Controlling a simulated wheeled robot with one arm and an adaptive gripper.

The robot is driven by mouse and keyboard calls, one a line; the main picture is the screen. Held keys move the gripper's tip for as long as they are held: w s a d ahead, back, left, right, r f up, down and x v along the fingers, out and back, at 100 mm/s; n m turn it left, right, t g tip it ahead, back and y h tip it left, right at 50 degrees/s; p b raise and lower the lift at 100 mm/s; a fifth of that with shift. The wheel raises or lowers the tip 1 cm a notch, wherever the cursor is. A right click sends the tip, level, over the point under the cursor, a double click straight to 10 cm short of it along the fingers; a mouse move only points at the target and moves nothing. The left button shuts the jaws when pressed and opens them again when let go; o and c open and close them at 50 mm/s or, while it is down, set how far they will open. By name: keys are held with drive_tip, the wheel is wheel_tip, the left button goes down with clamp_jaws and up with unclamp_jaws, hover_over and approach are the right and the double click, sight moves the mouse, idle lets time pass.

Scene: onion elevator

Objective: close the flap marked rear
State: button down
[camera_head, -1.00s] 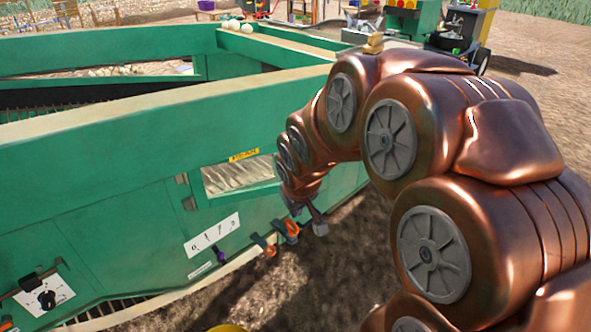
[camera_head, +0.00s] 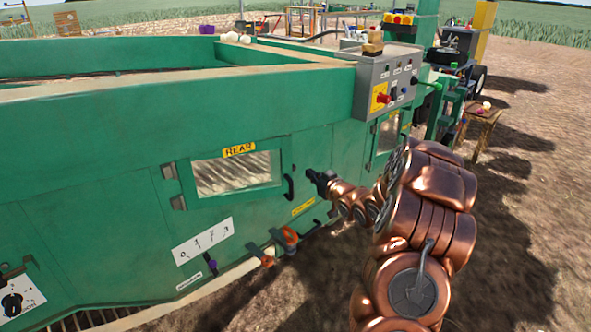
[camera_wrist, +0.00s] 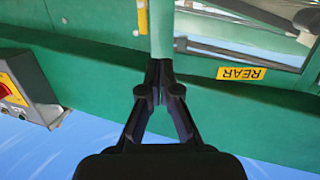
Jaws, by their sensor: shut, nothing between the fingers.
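The flap marked rear is a green frame around a clear window (camera_head: 232,174) in the side of the green machine, with hinges (camera_head: 173,186) at its left and a black handle (camera_head: 289,187) at its right edge. I cannot tell whether it stands slightly ajar. The yellow REAR label (camera_head: 239,150) is above it; in the wrist view this label (camera_wrist: 240,73) is upside down. My gripper (camera_head: 314,176) is just right of the handle, close to the machine's side. In the wrist view my gripper (camera_wrist: 160,68) is shut and empty, fingertips together at a pale green upright strip.
A grey control box (camera_head: 384,85) with a red knob sticks out to the right, above my arm. Another windowed flap (camera_head: 388,133) is beyond my gripper. Orange knobs (camera_head: 290,236) and a small yellow label (camera_head: 303,206) are low on the side. Bare soil lies at right.

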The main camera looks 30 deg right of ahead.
drive_tip(key=d+f+t, duration=0.1)
drive_tip(key=d+f, duration=0.1)
drive_tip(key=b, duration=0.1)
approach(291, 157)
drive_tip(key=shift+t, duration=0.3)
drive_tip(key=w, duration=0.5)
drive_tip(key=shift+d+f, duration=0.15)
drive_tip(key=shift+f, duration=0.15)
drive_tip(key=shift+w, duration=1.05)
drive_tip(key=shift+r, duration=0.1)
